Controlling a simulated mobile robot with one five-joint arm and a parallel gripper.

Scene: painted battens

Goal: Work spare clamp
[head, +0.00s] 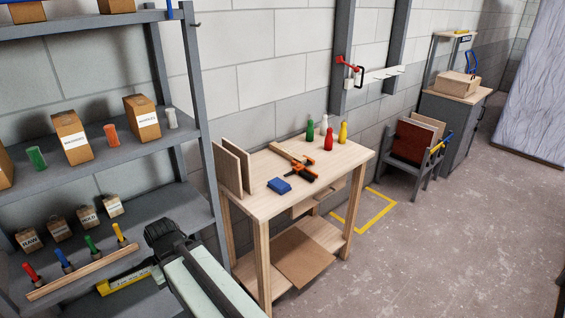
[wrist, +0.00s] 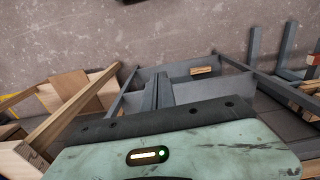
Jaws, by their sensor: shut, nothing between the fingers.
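An orange-and-black clamp (head: 300,168) lies on the wooden worktable (head: 262,197), near a wooden batten (head: 290,153). A red clamp (head: 347,64) is on the grey wall post above the table. I cannot tell which is the spare one. My gripper (head: 166,236) is at the dark end of my arm, in front of the grey shelves at lower left, well apart from both clamps. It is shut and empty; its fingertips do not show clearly. No clamp can be made out in the wrist view.
A blue block (head: 279,185), upright boards (head: 231,166) and coloured skittle-like pieces (head: 328,138) are on the worktable. Shelves (head: 120,150) with boxes stand close at left. A grey rack (head: 412,160) and cabinet (head: 452,130) stand farther right. The concrete floor (head: 450,240) at right is clear.

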